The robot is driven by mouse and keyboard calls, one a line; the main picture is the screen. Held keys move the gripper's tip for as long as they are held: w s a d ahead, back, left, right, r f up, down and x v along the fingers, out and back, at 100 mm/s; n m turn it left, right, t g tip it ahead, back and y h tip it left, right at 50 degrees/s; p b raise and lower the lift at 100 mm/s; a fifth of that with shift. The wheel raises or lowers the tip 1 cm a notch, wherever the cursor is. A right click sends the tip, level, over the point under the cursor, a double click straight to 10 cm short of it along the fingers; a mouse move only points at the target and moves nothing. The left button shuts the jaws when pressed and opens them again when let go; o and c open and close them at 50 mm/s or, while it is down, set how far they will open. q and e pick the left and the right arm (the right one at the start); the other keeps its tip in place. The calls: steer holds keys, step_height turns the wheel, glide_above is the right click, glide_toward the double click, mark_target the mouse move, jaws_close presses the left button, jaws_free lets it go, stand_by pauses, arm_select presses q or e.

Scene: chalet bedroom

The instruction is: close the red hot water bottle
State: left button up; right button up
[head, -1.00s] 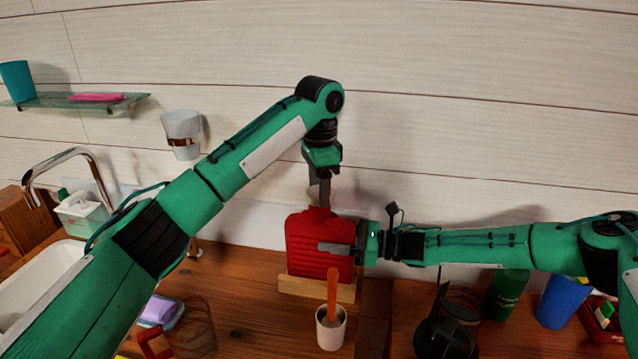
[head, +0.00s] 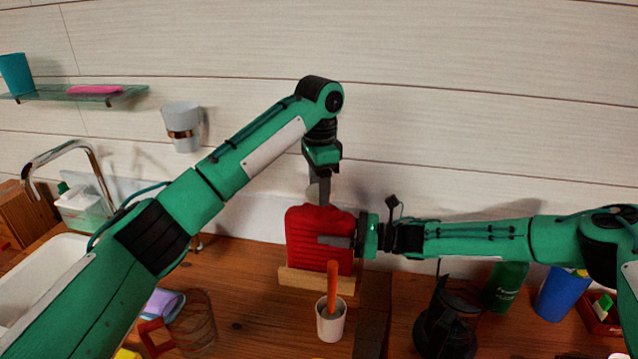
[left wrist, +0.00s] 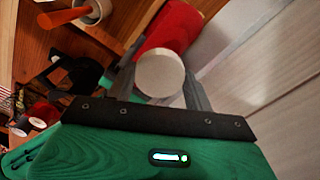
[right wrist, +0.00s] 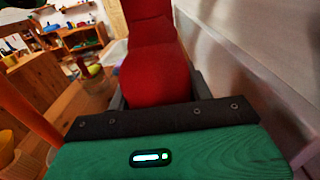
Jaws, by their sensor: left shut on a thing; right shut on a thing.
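The red hot water bottle (head: 305,233) stands upright behind a low wooden block (head: 300,283) against the wall. My right gripper (head: 335,241) is shut on its body from the right. In the right wrist view the red bottle (right wrist: 155,70) fills the space between the fingers. My left gripper (head: 319,190) points down over the bottle's mouth and is shut on a pale round stopper (head: 312,193). In the left wrist view the stopper (left wrist: 160,74) sits between the fingers, in line with the red bottle (left wrist: 172,28). Whether its threads are engaged is hidden.
A white cup (head: 331,325) with an orange-handled tool stands in front of the bottle. A black coffee maker (head: 447,325), green bottle (head: 504,287) and blue cup (head: 560,295) are on the right. The sink (head: 45,275) is at the left.

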arm_select(q)
steer(key=shift+f, duration=0.25)
steer(key=m, duration=0.6)
steer(key=shift+m, duration=0.4)
steer(key=m, duration=0.4)
steer(key=shift+w+m, duration=0.1)
steer(key=shift+m, duration=0.3)
steer(key=m, duration=1.1)
steer(key=shift+f, duration=0.1)
steer(key=m, duration=0.6)
steer(key=shift+m, duration=0.3)
